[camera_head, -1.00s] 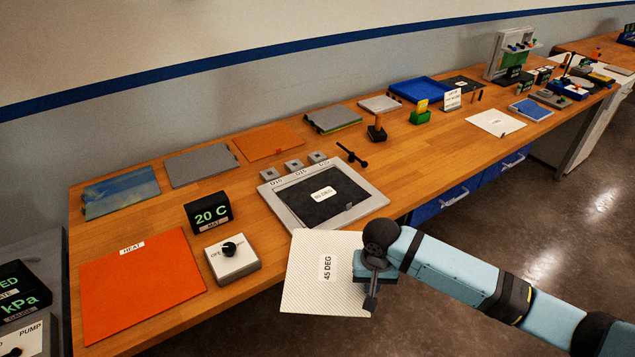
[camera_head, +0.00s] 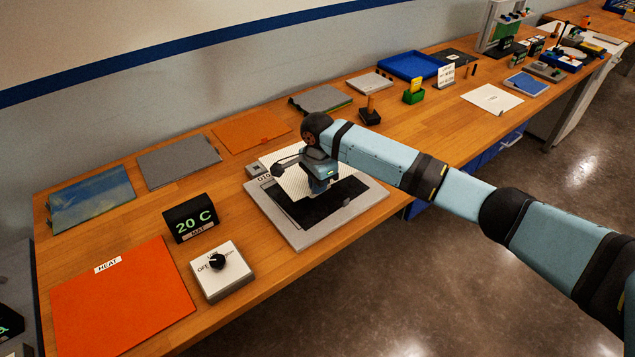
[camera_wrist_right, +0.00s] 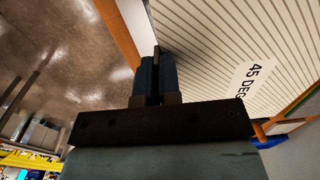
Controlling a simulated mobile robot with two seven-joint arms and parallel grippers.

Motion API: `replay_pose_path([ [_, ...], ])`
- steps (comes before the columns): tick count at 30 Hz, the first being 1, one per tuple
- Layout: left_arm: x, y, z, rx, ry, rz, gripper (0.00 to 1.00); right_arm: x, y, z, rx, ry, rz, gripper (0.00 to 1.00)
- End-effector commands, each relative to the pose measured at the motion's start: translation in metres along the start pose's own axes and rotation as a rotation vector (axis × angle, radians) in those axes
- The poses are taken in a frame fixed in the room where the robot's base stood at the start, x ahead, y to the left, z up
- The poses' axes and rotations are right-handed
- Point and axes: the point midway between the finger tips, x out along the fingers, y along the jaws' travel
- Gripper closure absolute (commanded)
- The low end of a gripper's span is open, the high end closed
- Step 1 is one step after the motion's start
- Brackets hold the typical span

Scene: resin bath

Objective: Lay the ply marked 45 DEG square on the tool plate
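The white ribbed 45 DEG ply (camera_head: 289,183) is over the back left part of the grey-framed tool plate (camera_head: 300,238), turned relative to its frame. Its label is hidden behind my right gripper in the head view but reads 45 DEG on the ply in the right wrist view (camera_wrist_right: 215,45). My right gripper (camera_head: 322,185) is shut on the ply's edge; its fingers (camera_wrist_right: 156,75) show in the wrist view. The ply appears held above the plate; the exact gap cannot be told. A black ply (camera_head: 345,200) lies within the frame, partly covered. My left gripper is not in view.
Left of the plate are a knob box (camera_head: 222,270), a 20 C display (camera_head: 190,218) and an orange HEAT mat (camera_head: 120,300). Behind are an orange sheet (camera_head: 250,131), a grey sheet (camera_head: 180,160) and a dark wooden-handled tool (camera_head: 369,115). The bench front edge runs close to the plate.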

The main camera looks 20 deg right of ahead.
Motion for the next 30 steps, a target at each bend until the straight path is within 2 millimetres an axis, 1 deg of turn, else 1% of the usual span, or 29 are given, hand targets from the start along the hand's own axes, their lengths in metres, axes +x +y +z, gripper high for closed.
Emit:
replay_pose_path([
  [4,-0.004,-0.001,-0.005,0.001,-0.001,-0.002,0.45,-0.002,0.000,0.001,-0.001,0.000,0.000,1.00],
  [8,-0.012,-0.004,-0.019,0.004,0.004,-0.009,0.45,-0.006,0.000,0.002,-0.002,-0.001,0.000,1.00],
  [10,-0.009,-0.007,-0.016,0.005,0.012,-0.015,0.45,0.009,0.001,0.001,0.000,0.000,0.002,1.00],
  [18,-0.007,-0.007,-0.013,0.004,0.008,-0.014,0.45,0.039,0.001,0.002,-0.001,0.000,0.001,1.00],
  [24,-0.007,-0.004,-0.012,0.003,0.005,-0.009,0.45,0.049,0.000,0.001,-0.002,0.001,-0.001,1.00],
  [30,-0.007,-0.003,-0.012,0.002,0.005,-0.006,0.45,0.050,0.000,0.001,-0.003,0.001,-0.001,1.00],
])
